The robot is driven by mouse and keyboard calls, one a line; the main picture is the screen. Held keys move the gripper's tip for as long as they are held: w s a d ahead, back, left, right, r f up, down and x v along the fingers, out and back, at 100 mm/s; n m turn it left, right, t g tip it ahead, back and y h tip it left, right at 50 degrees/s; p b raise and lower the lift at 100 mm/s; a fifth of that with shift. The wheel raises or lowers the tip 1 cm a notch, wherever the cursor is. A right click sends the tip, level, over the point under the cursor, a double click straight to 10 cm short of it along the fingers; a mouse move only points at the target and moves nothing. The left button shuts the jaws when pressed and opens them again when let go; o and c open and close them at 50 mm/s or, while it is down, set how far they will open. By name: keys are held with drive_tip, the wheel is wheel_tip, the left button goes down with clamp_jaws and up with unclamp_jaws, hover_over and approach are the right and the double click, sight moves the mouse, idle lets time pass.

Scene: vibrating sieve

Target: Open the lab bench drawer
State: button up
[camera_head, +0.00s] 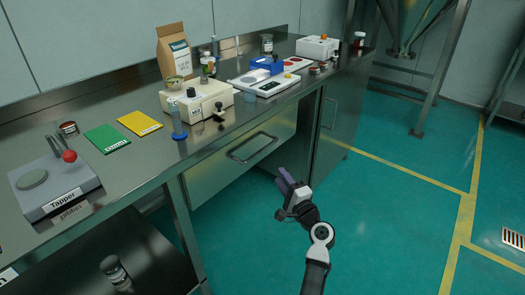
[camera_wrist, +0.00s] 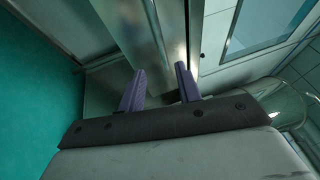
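The lab bench drawer (camera_head: 215,172) is a flat metal front under the bench top and looks shut. Its bar handle (camera_head: 252,147) is on the drawer front, uncovered in the head view. My gripper (camera_head: 284,180) has purple fingers and is below and to the right of the handle, apart from it in the picture. In the wrist view the two fingers of my gripper (camera_wrist: 160,88) are spread, with nothing held between them. A metal post or edge shows beyond the fingers there. I cannot make out the handle in the wrist view.
The bench top (camera_head: 135,165) holds a tapper (camera_head: 60,200), green and yellow cards, a white device (camera_head: 197,102) and a scale (camera_head: 264,84). A cabinet (camera_head: 335,115) with a vertical handle stands right of the drawer. The floor (camera_head: 400,215) on the right is clear.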

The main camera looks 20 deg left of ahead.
sight(262, 149)
drive_tip(key=p+x, duration=0.1)
drive_tip(key=x, duration=1.2)
drive_tip(key=shift+w+a+r+p, duration=0.15)
drive_tip(key=shift+w+a+p, duration=0.05)
drive_tip(key=shift+a+p, duration=0.1)
clamp_jaws()
